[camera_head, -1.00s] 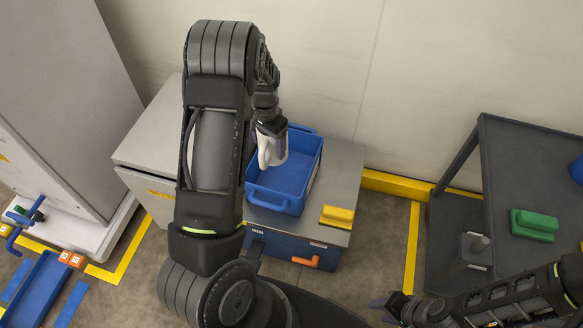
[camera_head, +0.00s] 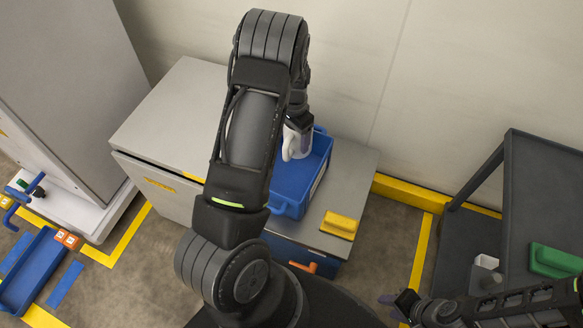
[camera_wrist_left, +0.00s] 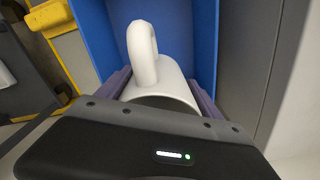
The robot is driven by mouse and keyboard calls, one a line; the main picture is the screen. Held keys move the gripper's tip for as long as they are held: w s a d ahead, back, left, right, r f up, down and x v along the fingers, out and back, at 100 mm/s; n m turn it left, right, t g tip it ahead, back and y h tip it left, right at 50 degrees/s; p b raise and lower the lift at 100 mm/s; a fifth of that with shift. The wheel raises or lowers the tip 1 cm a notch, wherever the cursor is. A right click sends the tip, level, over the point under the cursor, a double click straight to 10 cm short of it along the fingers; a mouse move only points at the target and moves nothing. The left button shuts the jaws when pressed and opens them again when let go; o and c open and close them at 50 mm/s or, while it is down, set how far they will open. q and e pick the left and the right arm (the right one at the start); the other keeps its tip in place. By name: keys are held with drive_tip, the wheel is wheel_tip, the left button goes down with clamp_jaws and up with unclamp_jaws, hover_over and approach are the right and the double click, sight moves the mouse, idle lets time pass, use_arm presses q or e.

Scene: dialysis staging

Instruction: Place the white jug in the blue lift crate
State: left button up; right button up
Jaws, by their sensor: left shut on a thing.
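The white jug (camera_head: 289,146) is in my left gripper (camera_head: 299,124), over the far part of the blue lift crate (camera_head: 289,206) in the head view. My left arm hides part of the crate and most of the jug. In the left wrist view the jug (camera_wrist_left: 150,72), its handle toward the top, sits between the purple fingertips of my left gripper (camera_wrist_left: 160,90). Blue crate walls (camera_wrist_left: 205,40) show on both sides of it. Whether the jug touches the crate floor cannot be told. My right gripper (camera_head: 392,301) is low at the right, its fingers too small to read.
The crate stands on a grey-topped unit (camera_head: 350,175) with a yellow block (camera_head: 339,224) at its front right corner. A grey cabinet (camera_head: 165,120) adjoins it on the left. A dark cart (camera_head: 540,190) with a green block (camera_head: 555,260) stands at the right.

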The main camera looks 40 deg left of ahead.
sight(294, 147)
use_arm(q)
wheel_tip(294, 147, down, 5)
drive_tip(key=shift+f+b, duration=0.2)
drive_tip(key=shift+b, duration=0.2)
drive_tip(key=shift+f+b, duration=0.3)
drive_tip(key=shift+f, duration=1.55)
drive_tip(key=shift+f, duration=0.2)
drive_tip(key=o, duration=1.5)
drive_tip(key=shift+r, duration=0.15)
